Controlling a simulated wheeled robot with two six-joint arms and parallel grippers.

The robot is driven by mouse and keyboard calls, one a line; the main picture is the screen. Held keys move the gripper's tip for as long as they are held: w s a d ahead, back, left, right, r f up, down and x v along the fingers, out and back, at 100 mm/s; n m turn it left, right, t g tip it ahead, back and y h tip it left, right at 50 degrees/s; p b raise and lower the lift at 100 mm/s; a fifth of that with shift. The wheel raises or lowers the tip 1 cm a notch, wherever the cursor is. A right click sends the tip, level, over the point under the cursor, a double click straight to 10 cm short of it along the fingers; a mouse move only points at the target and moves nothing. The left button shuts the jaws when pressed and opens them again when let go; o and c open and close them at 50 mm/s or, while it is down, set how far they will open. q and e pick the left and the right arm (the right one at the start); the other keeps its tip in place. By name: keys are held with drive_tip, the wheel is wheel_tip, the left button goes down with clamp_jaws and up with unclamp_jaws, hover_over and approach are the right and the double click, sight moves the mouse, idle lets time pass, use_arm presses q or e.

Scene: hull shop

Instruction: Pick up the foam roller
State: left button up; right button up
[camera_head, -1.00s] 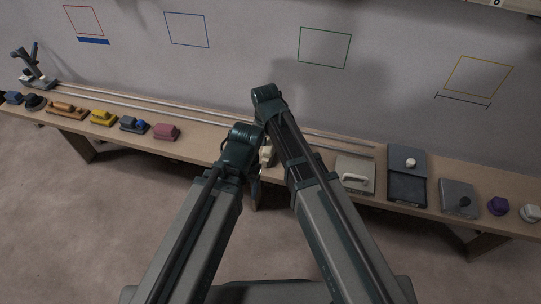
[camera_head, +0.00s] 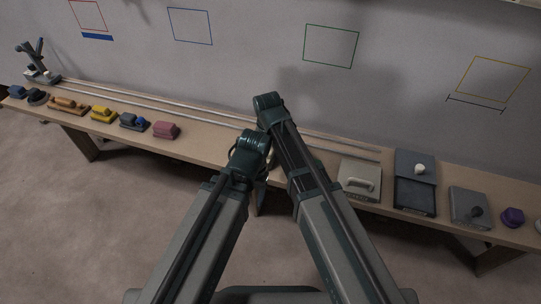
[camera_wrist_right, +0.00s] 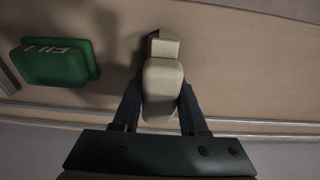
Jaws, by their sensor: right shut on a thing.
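A cream, rounded block with a smaller cream part at its far end, apparently the foam roller (camera_wrist_right: 163,88), shows in the right wrist view. My right gripper (camera_wrist_right: 160,98) is around it, with one dark finger on each side, shut on it. Whether it touches the bench below is hard to tell. In the head view my own two arms cover this part of the bench, and the block cannot be made out. My left gripper is not seen.
A green block (camera_wrist_right: 56,62) lies left of the cream block in the right wrist view. The long wooden bench (camera_head: 205,150) carries a pink block (camera_head: 166,130), a grey plate with handle (camera_head: 358,180), a dark panel (camera_head: 414,192) and a purple knob (camera_head: 512,217). Thin rails run along its back.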

clamp_jaws()
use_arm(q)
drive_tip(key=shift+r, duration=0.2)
use_arm(e)
drive_tip(key=shift+r, duration=0.15)
